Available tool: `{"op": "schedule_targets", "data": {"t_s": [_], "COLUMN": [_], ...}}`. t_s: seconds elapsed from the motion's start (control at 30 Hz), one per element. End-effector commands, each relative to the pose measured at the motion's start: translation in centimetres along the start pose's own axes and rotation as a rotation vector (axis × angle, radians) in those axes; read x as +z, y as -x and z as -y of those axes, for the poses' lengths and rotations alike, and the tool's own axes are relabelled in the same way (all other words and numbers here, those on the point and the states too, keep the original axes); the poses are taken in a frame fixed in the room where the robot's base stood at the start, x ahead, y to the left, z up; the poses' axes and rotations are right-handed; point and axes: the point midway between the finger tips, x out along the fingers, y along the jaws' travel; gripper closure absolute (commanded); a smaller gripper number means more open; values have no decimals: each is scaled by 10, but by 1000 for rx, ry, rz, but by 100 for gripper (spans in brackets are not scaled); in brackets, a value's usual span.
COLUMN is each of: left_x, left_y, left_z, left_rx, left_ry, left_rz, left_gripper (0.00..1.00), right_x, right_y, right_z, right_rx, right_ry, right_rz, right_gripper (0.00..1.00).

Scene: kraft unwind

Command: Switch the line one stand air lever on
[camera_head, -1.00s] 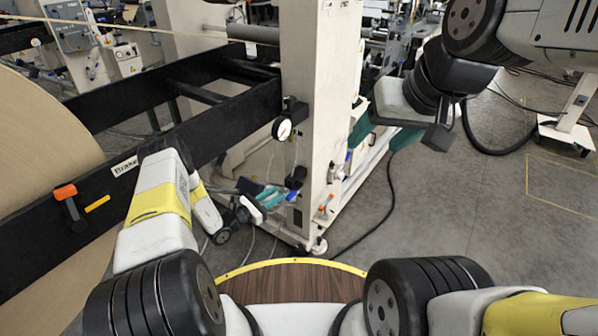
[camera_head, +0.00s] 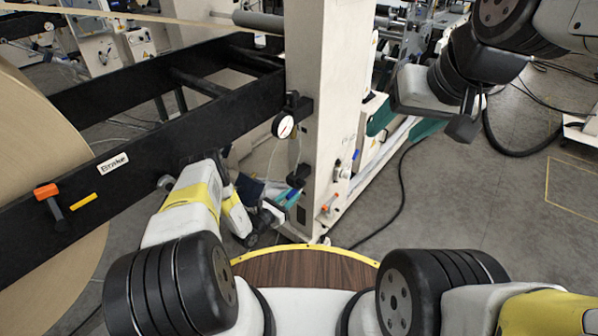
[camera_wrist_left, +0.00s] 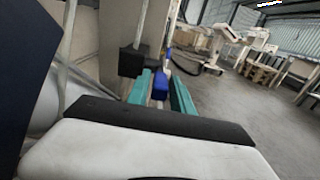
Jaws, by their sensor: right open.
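The air lever, with a blue handle (camera_head: 293,194), is on the lower left side of the white stand column. It also shows in the left wrist view (camera_wrist_left: 160,86). My left gripper (camera_head: 284,198) reaches it from the front left. In the left wrist view, its two teal fingers (camera_wrist_left: 161,92) stand apart on either side of the blue handle. I cannot tell whether they touch it. My right gripper (camera_head: 403,122) is open and empty, raised to the right of the column, its teal fingers partly hidden behind its own body.
A round gauge (camera_head: 284,126) and black fitting sit on the column above the lever. A black beam marked "Brake" (camera_head: 113,162) with an orange-handled lever (camera_head: 47,192) runs at left beside the kraft roll (camera_head: 30,130). Another orange lever (camera_head: 330,203) is right of the column.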

Motion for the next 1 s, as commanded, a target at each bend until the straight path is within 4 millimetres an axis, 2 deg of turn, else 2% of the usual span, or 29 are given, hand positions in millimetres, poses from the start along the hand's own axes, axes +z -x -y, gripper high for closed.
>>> {"op": "schedule_targets", "data": {"t_s": [0.1,0.23,0.57,0.73,1.0], "left_x": [0,0,0,0,0], "left_y": [-19,-31,-36,-36,-36], "left_z": [1,1,0,0,0], "left_rx": [-3,-2,1,0,0], "left_ry": [-2,0,1,1,1], "left_rz": [1,0,-1,0,0], "left_gripper": [73,73,73,100,100], "right_x": [0,0,0,0,0], "right_y": [0,0,0,0,0], "right_z": [0,0,0,0,0], "right_rx": [0,0,0,0,0], "right_ry": [0,0,0,0,0], "right_rz": [0,0,0,0,0], "right_gripper": [39,39,39,39,39]}}
